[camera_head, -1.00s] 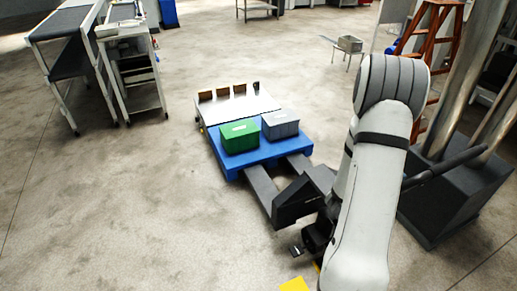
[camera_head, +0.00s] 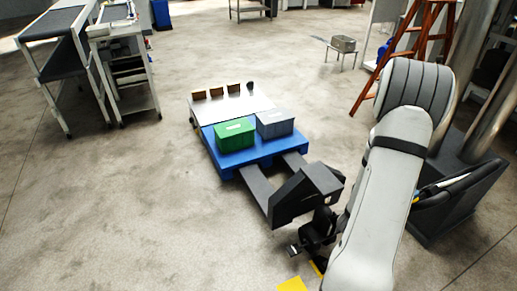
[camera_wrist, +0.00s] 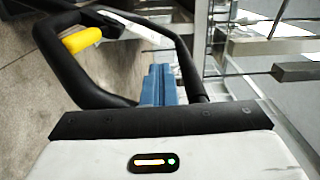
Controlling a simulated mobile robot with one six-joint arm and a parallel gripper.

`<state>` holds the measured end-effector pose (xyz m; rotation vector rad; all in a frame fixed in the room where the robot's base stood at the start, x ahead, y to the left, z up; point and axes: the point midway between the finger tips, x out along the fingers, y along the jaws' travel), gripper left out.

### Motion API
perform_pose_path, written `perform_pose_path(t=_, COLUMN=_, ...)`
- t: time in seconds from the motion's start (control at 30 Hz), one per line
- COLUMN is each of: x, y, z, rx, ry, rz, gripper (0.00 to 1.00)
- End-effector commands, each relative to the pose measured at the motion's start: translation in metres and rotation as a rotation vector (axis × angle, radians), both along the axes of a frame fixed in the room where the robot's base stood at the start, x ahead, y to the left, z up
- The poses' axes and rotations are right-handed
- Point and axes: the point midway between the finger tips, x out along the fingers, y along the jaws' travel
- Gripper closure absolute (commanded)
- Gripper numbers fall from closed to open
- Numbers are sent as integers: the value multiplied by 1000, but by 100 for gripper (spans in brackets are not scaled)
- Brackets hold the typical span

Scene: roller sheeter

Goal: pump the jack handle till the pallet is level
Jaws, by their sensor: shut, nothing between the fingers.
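The blue pallet (camera_head: 262,150) carries a green bin (camera_head: 235,134) and a grey bin (camera_head: 275,123). The dark pallet jack (camera_head: 303,193) stands at its near end, its forks running to the pallet. I cannot tell whether the pallet is level. The jack handle is a black loop (camera_head: 455,188), partly hidden by my arm in the head view. In the wrist view the loop (camera_wrist: 65,65) rises just beyond my gripper, with a yellow lever (camera_wrist: 82,40) on it. Contact with the handle is unclear.
A low pale platform (camera_head: 235,103) with several small brown blocks adjoins the pallet's far end. A dark block with metal columns (camera_head: 465,195) stands on the right, near the handle. An orange ladder (camera_head: 420,40) is behind it. The floor left of the pallet is clear.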

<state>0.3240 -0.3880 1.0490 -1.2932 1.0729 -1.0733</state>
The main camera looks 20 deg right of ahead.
Motion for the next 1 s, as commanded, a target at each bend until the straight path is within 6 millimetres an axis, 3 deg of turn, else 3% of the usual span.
perform_pose_path(t=0.03, x=-11, y=-2, z=-11, rx=4, ry=4, rz=-8, gripper=100)
perform_pose_path(t=0.1, x=-14, y=-3, z=-3, rx=6, ry=8, rz=-7, gripper=100)
perform_pose_path(t=0.4, x=-31, y=-6, z=-14, rx=5, ry=7, rz=-5, gripper=100)
perform_pose_path(t=0.8, x=-34, y=-6, z=-20, rx=4, ry=3, rz=-4, gripper=100)
perform_pose_path(t=1.0, x=-60, y=-11, z=-40, rx=7, ry=5, rz=-9, gripper=100)
